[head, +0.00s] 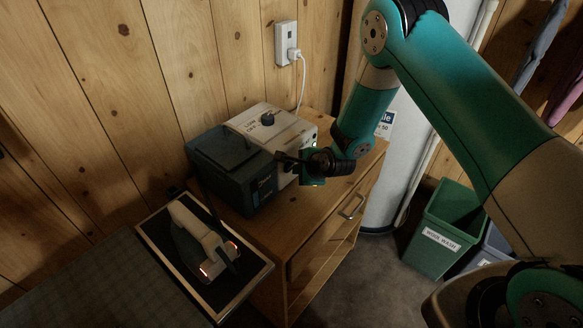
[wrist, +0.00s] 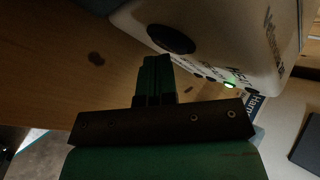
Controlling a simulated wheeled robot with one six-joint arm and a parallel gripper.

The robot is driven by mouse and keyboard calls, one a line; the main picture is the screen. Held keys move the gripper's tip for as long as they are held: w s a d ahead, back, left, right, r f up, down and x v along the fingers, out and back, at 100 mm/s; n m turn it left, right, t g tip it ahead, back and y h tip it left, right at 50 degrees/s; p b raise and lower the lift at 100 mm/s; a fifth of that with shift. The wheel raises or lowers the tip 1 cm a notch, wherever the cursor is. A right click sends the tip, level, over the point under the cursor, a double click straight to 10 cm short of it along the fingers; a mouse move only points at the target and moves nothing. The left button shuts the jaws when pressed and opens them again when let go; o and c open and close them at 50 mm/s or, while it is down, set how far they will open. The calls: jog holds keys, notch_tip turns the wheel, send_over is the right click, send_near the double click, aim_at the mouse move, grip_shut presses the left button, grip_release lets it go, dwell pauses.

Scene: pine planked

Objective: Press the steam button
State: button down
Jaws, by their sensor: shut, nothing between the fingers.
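The steam station, a cream and dark-teal box (head: 292,128), stands on the wooden cabinet against the plank wall. A black dial (head: 268,118) is on its top. In the wrist view its cream body (wrist: 235,35) shows a dark round knob (wrist: 170,39), small dark spots like buttons and a lit green light (wrist: 229,85). I cannot tell which of these is the steam button. My gripper (head: 284,163) is at the station's front face, shut and empty. In the wrist view its closed fingers (wrist: 153,62) point just below the knob; I cannot tell whether they touch the station.
A cream iron (head: 200,232) with red glowing lights rests on a framed plate (head: 153,238) at lower left. The cabinet top (head: 300,205) is clear in front of the station. A white plug sits in the wall outlet (head: 286,43). A green bin (head: 440,232) stands at right.

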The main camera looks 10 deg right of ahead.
jog(key=shift+s+d, duration=0.45)
jog(key=shift+s, duration=0.2)
jog(key=shift+s+d, duration=0.1)
jog(key=shift+s+d, duration=0.7)
jog(key=shift+s, duration=0.3)
jog(key=shift+s+d, duration=0.7)
jog(key=shift+s, duration=0.25)
